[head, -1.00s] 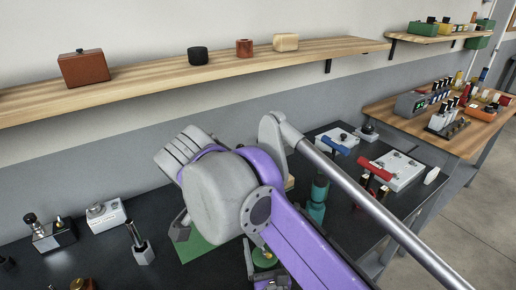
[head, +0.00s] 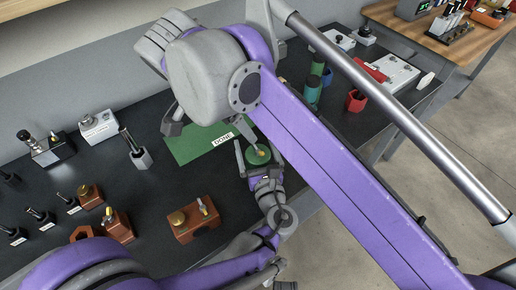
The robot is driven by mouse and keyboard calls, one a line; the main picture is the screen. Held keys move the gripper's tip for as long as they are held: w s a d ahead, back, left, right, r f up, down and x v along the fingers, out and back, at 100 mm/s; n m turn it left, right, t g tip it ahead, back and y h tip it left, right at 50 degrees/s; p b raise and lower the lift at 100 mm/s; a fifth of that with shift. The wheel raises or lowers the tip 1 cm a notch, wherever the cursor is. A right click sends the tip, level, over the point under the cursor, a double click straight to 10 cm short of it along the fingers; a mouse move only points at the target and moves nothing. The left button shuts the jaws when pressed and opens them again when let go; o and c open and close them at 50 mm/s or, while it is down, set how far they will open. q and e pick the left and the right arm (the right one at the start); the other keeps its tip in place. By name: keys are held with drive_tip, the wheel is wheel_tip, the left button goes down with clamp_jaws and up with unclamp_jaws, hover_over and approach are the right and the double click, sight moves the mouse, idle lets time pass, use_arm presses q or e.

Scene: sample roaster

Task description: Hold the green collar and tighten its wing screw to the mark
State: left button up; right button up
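The green collar (head: 257,158) is a round green piece with a small brass-coloured part on top, near the front edge of the dark bench. My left gripper (head: 256,157) reaches it from the front, with a finger on either side, and appears shut on it. My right arm crosses above from the right, and its bulky wrist hides most of its hand. A grey slender part (head: 247,134) comes from under that wrist towards the collar's top. I cannot tell whether it touches. The wing screw and its mark are too small or hidden to make out.
A green mat (head: 195,144) with a "DONE" label lies behind the collar. A brown block (head: 194,222) with brass fittings stands left of my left gripper. A red cup (head: 356,101) and green bottles (head: 312,92) stand right. Several small tools are at left.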

use_arm(q)
drive_tip(key=v, duration=1.2)
drive_tip(key=shift+f, duration=0.1)
